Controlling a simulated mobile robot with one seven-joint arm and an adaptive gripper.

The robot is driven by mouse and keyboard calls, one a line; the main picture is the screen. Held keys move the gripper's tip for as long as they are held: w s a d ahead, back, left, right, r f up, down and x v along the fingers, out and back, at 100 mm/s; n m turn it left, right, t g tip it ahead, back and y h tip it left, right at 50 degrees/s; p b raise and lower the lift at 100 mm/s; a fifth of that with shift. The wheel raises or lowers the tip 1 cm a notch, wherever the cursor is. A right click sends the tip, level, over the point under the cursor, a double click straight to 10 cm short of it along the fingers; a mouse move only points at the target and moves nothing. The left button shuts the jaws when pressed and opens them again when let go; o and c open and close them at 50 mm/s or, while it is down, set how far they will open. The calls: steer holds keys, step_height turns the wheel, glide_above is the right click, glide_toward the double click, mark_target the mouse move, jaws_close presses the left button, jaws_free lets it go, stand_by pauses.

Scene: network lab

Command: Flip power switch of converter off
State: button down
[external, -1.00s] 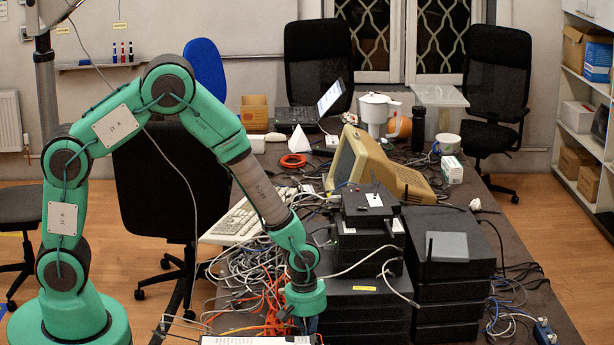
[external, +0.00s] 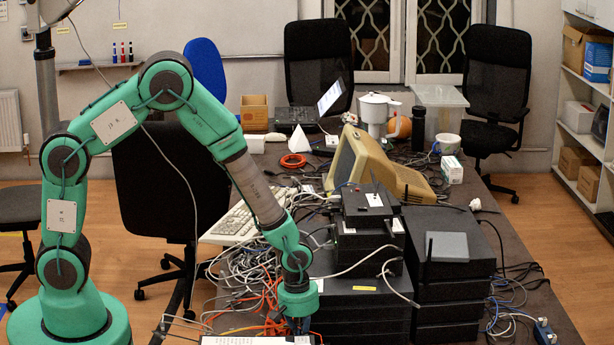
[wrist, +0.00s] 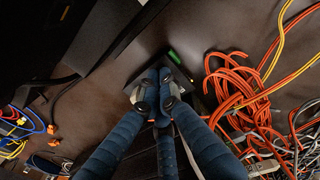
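In the wrist view, a small dark box (wrist: 137,67) with a lit green spot (wrist: 174,57) lies under my fingertips. It may be the converter, but I cannot make out a label. My gripper (wrist: 157,88) points down at it with its blue fingers drawn together and nothing visible between them. The fingertips cover part of the box, so the switch is hidden and contact cannot be told. In the external view my gripper (external: 299,325) is low at the near end of the table, beside the black device stack. The dark box is not distinguishable there.
Orange cables (wrist: 243,88) lie right of the fingers in the wrist view. In the external view, stacked black devices (external: 362,298) stand right of my gripper, tangled cables (external: 245,268) lie left, and a white-topped object (external: 255,340) is at the bottom edge.

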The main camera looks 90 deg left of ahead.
steer(key=shift+s, duration=0.15)
steer(key=shift+r+p, duration=0.7)
steer(key=shift+r, duration=0.2)
step_height(320, 180, up, 12)
steer(key=p, duration=0.3)
steer(key=shift+s, duration=0.4)
steer(key=shift+w+d+r+b, duration=0.1)
steer(key=shift+w+r+b, duration=0.15)
steer(key=shift+b, duration=0.4)
steer(key=shift+w+r, duration=0.1)
steer(key=shift+r, duration=0.05)
steer(key=f+b, duration=0.1)
steer(key=f, duration=0.3)
steer(key=w+f+b, duration=0.1)
steer(key=f, duration=0.4)
steer(key=f+b, duration=0.1)
steer(key=f, duration=0.4)
steer(key=shift+w, duration=0.3)
steer(key=shift+f, duration=0.1)
